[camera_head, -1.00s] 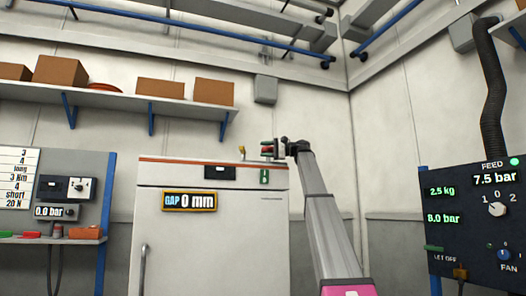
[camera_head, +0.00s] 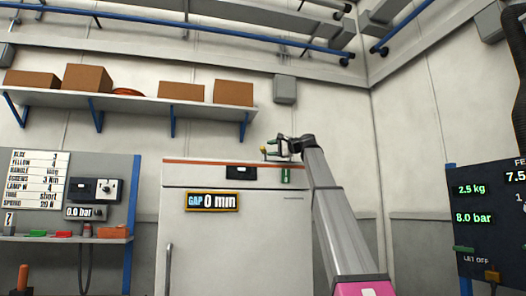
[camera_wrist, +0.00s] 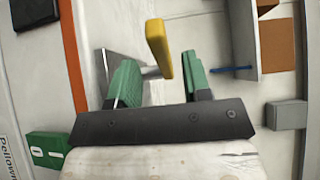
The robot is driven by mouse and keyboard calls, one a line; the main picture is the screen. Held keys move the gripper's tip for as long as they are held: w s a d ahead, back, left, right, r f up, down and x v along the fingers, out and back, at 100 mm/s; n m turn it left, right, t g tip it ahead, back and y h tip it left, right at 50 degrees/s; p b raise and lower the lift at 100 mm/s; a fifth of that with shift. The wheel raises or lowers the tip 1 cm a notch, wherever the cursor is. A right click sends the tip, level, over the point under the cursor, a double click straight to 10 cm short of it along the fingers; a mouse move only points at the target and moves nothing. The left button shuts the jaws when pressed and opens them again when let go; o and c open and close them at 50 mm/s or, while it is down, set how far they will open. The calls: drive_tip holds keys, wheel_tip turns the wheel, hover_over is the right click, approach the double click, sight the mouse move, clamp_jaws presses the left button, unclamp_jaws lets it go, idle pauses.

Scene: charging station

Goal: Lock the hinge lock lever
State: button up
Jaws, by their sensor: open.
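A yellow lever (camera_wrist: 158,47) stands on a grey bracket at the top of the white cabinet (camera_head: 230,250). In the head view the lever (camera_head: 264,151) is small, just left of my gripper (camera_head: 278,148). In the wrist view my gripper (camera_wrist: 163,72) is open, with one green finger on each side of the lever's line. The lever's lower end shows between the fingertips. Its yellow handle leans up and left. I cannot tell whether either finger touches it.
The cabinet carries a display (camera_head: 213,202) reading "GAP 0 mm" and a green switch tag (camera_head: 286,176). A shelf (camera_head: 140,102) with boxes hangs behind. A control panel (camera_head: 485,215) stands at right and a tool board (camera_head: 70,195) at left.

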sight(263, 149)
drive_tip(key=shift+x, duration=2.4)
